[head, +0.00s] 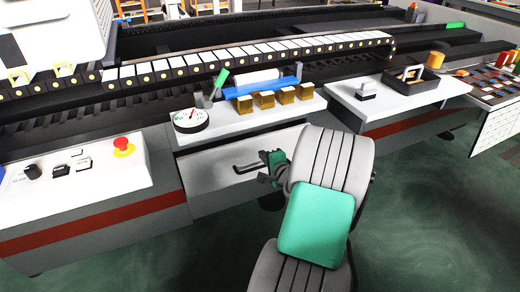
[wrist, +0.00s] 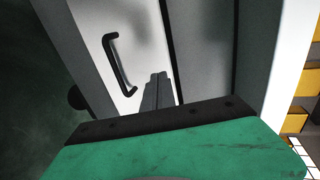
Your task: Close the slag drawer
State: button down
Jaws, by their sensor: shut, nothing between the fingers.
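The slag drawer's pale front (head: 215,178) is under the middle counter in the head view. A dark bar handle (head: 250,163) is on it. The front (wrist: 135,25) and the handle (wrist: 118,65) also show in the wrist view. My gripper (head: 266,178) is shut and empty, just right of the handle. In the wrist view my fingertips (wrist: 159,78) are together over the drawer front, beside the handle and not around it. I cannot tell whether they touch the front. How far the drawer stands out is unclear, and my arm hides its right part.
The counter above holds a dial gauge (head: 191,120), several brass blocks (head: 264,99) and a blue tray (head: 262,87). A left panel (head: 75,178) has a red button (head: 122,144). A right counter (head: 395,103) holds a black bin (head: 412,83). The green floor (head: 440,210) in front is clear.

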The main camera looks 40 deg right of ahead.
jog(key=s+r, duration=0.1)
jog(key=s, duration=0.4)
jog(key=s+d+f+m+g+b, duration=0.1)
jog(key=s+f, duration=0.2)
jog(key=f, duration=0.2)
jog(key=s+d+f+m+b, duration=0.1)
jog(key=s+d+f+m, duration=0.1)
jog(key=f, duration=0.3)
jog(key=n+t+h+b, duration=0.1)
jog(key=n+t+b, duration=0.1)
jog(key=n+t, duration=0.15)
send_near(284, 134)
jog(key=shift+m+t, duration=0.25)
jog(key=shift+t, duration=0.2)
jog(key=x, duration=0.2)
jog(key=b+x, duration=0.1)
jog(key=x, duration=0.1)
jog(key=b+x, duration=0.1)
jog(key=x, duration=0.2)
jog(key=shift+s+d+f, duration=0.1)
jog(key=shift+d+f, duration=0.05)
jog(key=shift+f, duration=0.15)
